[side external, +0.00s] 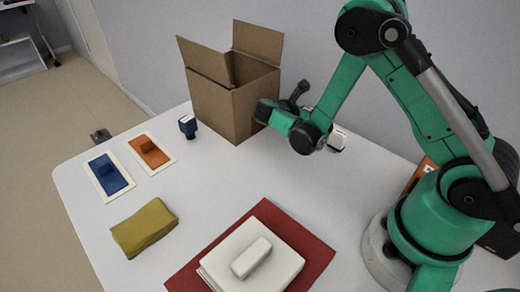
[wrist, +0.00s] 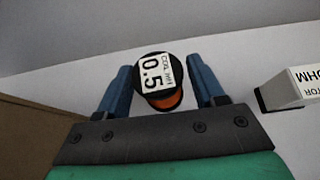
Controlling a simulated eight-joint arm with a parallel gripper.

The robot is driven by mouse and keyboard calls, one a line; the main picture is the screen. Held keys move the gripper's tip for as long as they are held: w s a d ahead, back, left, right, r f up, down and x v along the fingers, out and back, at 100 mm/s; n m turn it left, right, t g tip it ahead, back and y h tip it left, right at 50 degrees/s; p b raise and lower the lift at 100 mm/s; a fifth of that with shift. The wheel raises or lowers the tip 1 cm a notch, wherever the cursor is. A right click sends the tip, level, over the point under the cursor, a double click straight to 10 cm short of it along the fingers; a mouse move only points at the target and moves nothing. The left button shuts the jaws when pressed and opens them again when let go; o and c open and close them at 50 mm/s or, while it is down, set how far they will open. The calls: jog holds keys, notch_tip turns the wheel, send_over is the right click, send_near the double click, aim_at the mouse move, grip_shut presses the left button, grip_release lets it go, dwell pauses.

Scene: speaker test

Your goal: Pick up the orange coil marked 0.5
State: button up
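The orange coil (wrist: 168,100) is in the middle of the wrist view. It has a dark rim and a white label on its end reading 0.5. My gripper (wrist: 160,66) has its two blue fingers apart, one on each side of the coil. Narrow gaps seem to show between fingers and coil; contact cannot be made out clearly. In the side view my arm reaches down beside the cardboard box, and the coil cannot be made out there behind the arm.
A cardboard box (side external: 230,98) with open flaps stands left of my gripper. A white labelled block (wrist: 292,90) is close on the right. A blue part (side external: 188,127), blue tray (side external: 97,170), orange tray (side external: 136,143), yellow cloth (side external: 145,228) and red mat (side external: 318,250) lie farther off.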

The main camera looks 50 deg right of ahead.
grip_shut()
jog(key=shift+r, duration=0.2)
